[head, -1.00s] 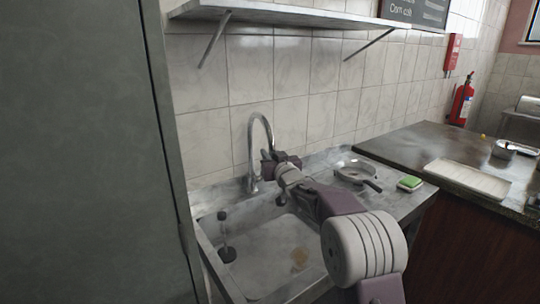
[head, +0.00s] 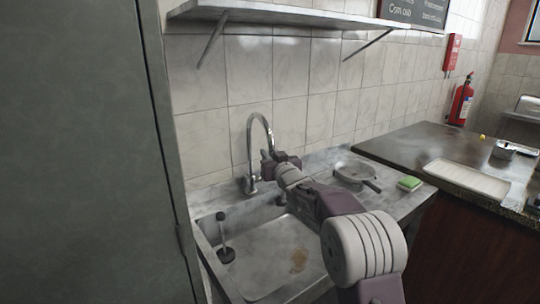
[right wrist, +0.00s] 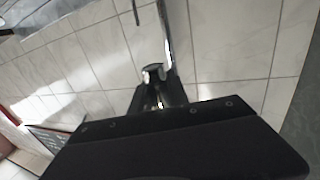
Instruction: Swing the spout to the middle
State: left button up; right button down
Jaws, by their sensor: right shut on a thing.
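The spout (head: 259,116) is a curved chrome gooseneck that rises from the back rim of the sink and bends over to the right. My right gripper (head: 267,159) is at the downward end of the spout and shut on it. In the right wrist view the spout (right wrist: 166,35) comes down to the dark fingers of my right gripper (right wrist: 157,96), which close around its end. The sink basin (head: 262,275) lies below, partly hidden by my right arm. My left gripper is not in view.
A plunger-like drain stopper (head: 222,238) stands at the basin's left. A tall grey cabinet (head: 80,150) borders the left, and a shelf (head: 300,15) hangs above.

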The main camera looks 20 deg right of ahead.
jog(key=shift+r, duration=0.3)
jog(key=c, duration=1.3)
grip_release()
jog(key=shift+a, duration=0.1)
jog(key=shift+f, duration=0.15)
jog(key=s, duration=0.3)
jog(key=s+b, duration=0.1)
jog(key=s, duration=0.5)
jog(key=shift+d+b, duration=0.25)
jog(key=shift+b, duration=0.05)
